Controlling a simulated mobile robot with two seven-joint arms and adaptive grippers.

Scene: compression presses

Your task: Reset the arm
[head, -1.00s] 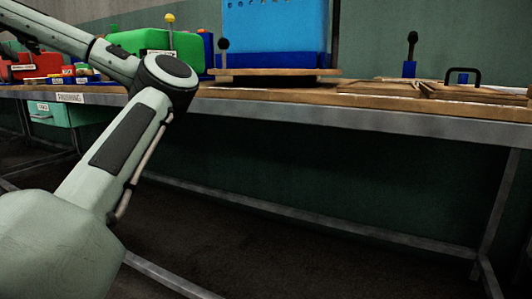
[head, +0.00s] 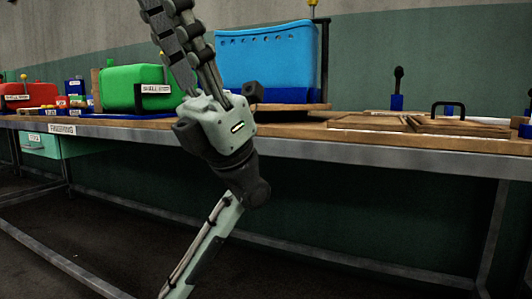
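My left arm rises from the bottom edge, left of the middle, in the head view. Its wrist bends up in front of the bench edge. My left gripper (head: 183,45) points up and slightly left, between the green box and the blue press. Its linkage shows side-on, and the fingertips run up to or past the top edge, so whether it is open or shut is unclear. I see nothing held in the visible part. My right gripper is not in view.
The workbench (head: 400,150) carries a large blue press (head: 268,58), a green box (head: 125,90) and a red box (head: 28,94). Wooden boards (head: 465,126) with a black handle lie right. A teal drawer (head: 38,145) hangs left.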

